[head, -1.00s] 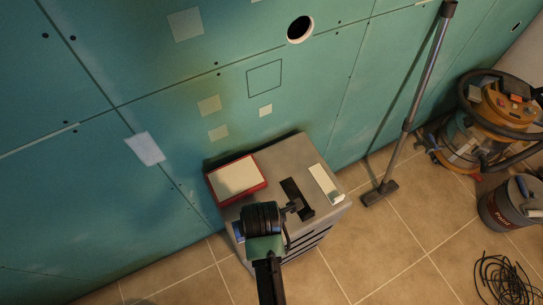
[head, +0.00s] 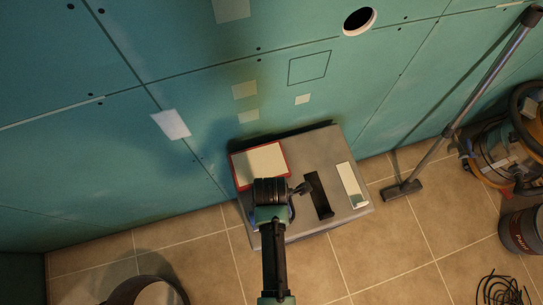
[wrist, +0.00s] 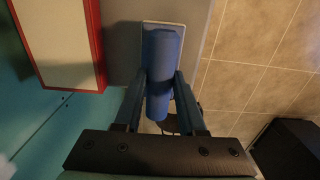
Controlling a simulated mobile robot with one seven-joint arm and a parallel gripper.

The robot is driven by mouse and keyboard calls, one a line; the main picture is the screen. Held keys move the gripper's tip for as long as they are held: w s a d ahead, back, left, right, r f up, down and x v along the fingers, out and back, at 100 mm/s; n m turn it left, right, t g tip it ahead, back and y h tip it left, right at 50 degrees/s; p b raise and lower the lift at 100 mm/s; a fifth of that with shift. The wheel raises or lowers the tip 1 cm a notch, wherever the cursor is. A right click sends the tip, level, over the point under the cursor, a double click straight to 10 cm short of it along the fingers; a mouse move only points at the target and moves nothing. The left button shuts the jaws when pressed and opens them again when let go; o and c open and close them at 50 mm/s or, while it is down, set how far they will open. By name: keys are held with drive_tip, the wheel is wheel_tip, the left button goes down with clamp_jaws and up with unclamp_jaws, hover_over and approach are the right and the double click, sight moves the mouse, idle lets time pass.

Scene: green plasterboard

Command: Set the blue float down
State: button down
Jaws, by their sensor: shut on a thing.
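The blue float shows in the wrist view as a long rounded blue body (wrist: 163,55) between the two fingers of my gripper (wrist: 158,85). My gripper is shut on it. A pale plate edge shows around its far end. In the head view my gripper (head: 270,193) is over the grey drawer cabinet (head: 325,147), and my wrist hides most of the float. I cannot tell whether the float touches the cabinet top.
A red-edged box with a cream top (head: 260,163) lies close on the cabinet. A black slot-like piece (head: 318,194) and a pale strip (head: 352,184) lie to the right. The green wall stands behind. A vacuum hose pipe (head: 475,100) leans at right.

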drive_tip(key=shift+f, duration=1.6)
drive_tip(key=c, duration=0.5)
unclamp_jaws()
wheel_tip(320, 180, up, 12)
drive_tip(key=shift+r, duration=0.1)
